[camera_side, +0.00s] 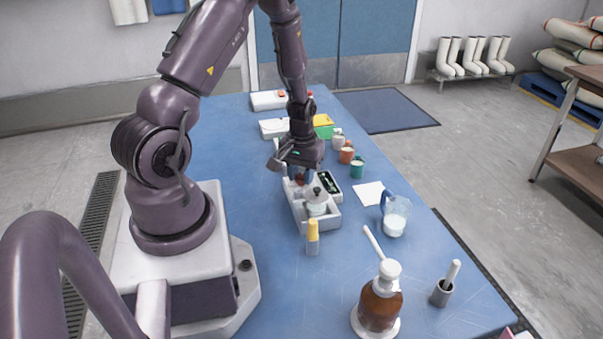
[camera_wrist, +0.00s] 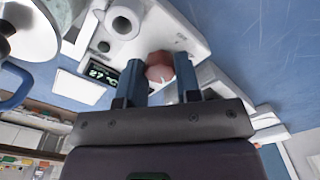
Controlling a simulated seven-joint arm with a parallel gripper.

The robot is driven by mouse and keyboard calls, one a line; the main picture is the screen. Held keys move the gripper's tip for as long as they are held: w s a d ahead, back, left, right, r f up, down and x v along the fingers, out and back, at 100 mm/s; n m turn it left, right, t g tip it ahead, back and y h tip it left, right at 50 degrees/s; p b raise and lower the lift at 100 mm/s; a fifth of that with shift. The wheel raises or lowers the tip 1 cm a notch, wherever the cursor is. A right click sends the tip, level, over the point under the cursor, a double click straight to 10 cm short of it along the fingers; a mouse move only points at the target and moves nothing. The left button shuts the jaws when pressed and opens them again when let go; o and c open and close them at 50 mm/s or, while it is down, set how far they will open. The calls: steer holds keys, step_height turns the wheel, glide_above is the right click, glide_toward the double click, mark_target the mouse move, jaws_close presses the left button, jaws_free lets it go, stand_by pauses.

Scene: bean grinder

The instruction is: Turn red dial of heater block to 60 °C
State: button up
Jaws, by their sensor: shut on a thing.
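The red dial (camera_wrist: 159,66) sits on the white heater block (camera_wrist: 185,30) in the wrist view. My gripper (camera_wrist: 158,72) points at the block, with its two blue fingers on either side of the dial, closed on it. A dark display (camera_wrist: 103,73) on the block shows green digits that look like 27. In the side view, my gripper (camera_side: 300,178) reaches down over the heater block (camera_side: 303,217), and the dial (camera_side: 299,180) is partly hidden beneath it. The dial's scale marks are too small to read.
A yellow-capped bottle (camera_side: 312,238) stands in front. Several small jars (camera_side: 346,152) stand behind.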

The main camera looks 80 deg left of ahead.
mark_target(301, 176)
steer(key=shift+m, duration=1.6)
steer(key=o, duration=0.9)
step_height(301, 176, up, 13)
